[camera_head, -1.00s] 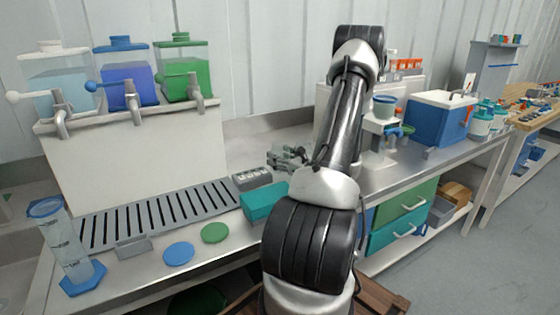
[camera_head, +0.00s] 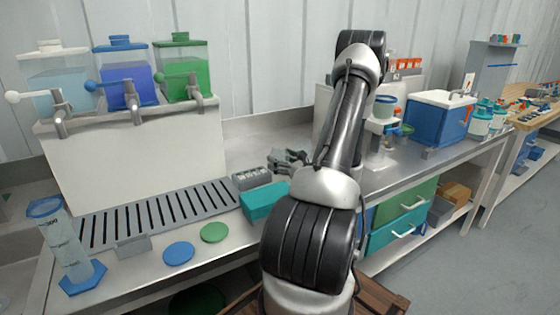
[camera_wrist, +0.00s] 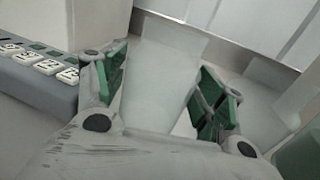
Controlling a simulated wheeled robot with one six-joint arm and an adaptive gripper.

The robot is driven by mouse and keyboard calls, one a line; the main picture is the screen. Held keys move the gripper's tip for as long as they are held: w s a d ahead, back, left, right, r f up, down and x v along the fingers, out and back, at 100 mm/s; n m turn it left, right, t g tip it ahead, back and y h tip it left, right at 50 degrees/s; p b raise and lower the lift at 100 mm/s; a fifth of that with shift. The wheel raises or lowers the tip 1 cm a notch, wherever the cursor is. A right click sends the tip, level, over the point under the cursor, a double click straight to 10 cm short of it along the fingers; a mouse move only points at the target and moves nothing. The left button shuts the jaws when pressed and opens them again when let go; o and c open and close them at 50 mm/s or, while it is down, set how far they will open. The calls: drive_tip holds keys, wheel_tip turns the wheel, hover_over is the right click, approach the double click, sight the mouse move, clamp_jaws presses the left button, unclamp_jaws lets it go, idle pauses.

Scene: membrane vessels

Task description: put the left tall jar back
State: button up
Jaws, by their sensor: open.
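In the wrist view, a pale, translucent, tall-sided shape (camera_wrist: 158,80) stands between the fingers; it looks like the left tall jar, though its outline is faint. A second, similar pale shape (camera_wrist: 265,95) shows to the right, beyond the right finger. My gripper (camera_wrist: 160,92) is open, with green pads on both sides of the left shape. I cannot tell whether either pad touches it. In the head view, my gripper (camera_head: 290,160) is low over the bench behind the teal box, partly hidden by my arm. I cannot make out the jars there.
A grey block with labelled white tiles (camera_wrist: 40,65) lies left of my gripper; it also shows in the head view (camera_head: 252,178). The teal box (camera_head: 264,201) sits in front. A slotted drain tray (camera_head: 160,212) and a measuring cylinder (camera_head: 68,245) are at left.

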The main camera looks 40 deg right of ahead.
drive_tip(key=s, duration=1.1)
drive_tip(key=shift+s+a, duration=0.1)
